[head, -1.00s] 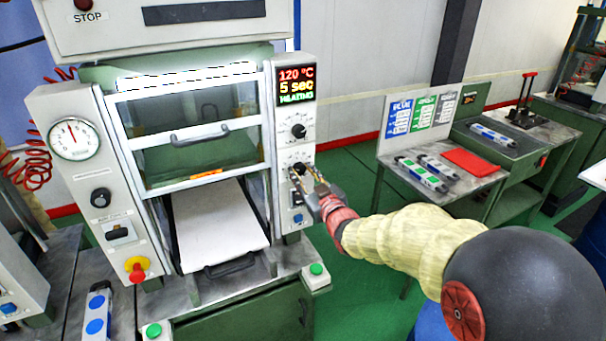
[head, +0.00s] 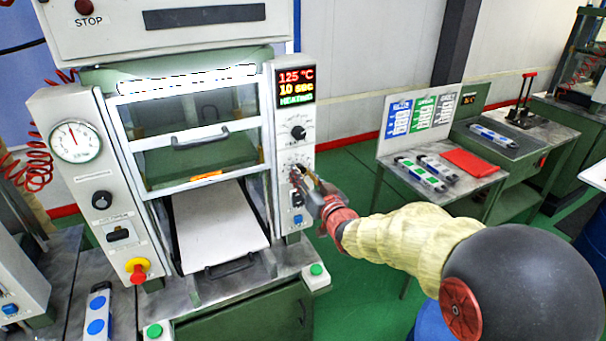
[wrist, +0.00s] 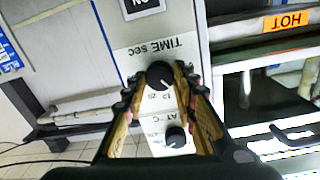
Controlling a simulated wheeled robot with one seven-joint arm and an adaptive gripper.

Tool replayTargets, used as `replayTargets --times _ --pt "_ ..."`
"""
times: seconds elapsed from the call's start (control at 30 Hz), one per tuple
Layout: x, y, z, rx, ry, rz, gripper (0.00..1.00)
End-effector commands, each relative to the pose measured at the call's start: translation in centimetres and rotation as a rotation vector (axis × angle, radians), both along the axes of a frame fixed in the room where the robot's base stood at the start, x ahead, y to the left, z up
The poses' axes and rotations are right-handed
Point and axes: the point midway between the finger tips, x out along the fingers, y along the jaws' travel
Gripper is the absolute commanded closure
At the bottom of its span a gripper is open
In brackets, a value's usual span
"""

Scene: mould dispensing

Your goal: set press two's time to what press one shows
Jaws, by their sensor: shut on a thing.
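A press (head: 60,190) with a tall front stands before me; no press number is readable. Its display (head: 296,87) reads 125 °C, 10 sec and a green word like HEATING. Its upper dial (head: 299,132) is free. My gripper (head: 300,176) is at the lower dial on the right panel. In the wrist view, upside down, my gripper (wrist: 160,90) is shut on the black time knob (wrist: 159,74), beside the label "TIME sec" (wrist: 157,47). The temperature knob (wrist: 176,137) sits apart, between the finger bases in the picture. No other press's time display is readable.
A white plate (head: 215,228) lies in the open press. A red emergency button (head: 138,272) and green buttons (head: 316,270) are on its front. To the right, a side table (head: 470,190) holds marked bars and a red sheet (head: 472,161). Green floor lies between.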

Motion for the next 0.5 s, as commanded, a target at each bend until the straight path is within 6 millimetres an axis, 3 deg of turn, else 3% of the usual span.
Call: replayTargets --times 0.5 --pt "0.06 -0.09 0.1 0.397 0.167 0.0 0.98"
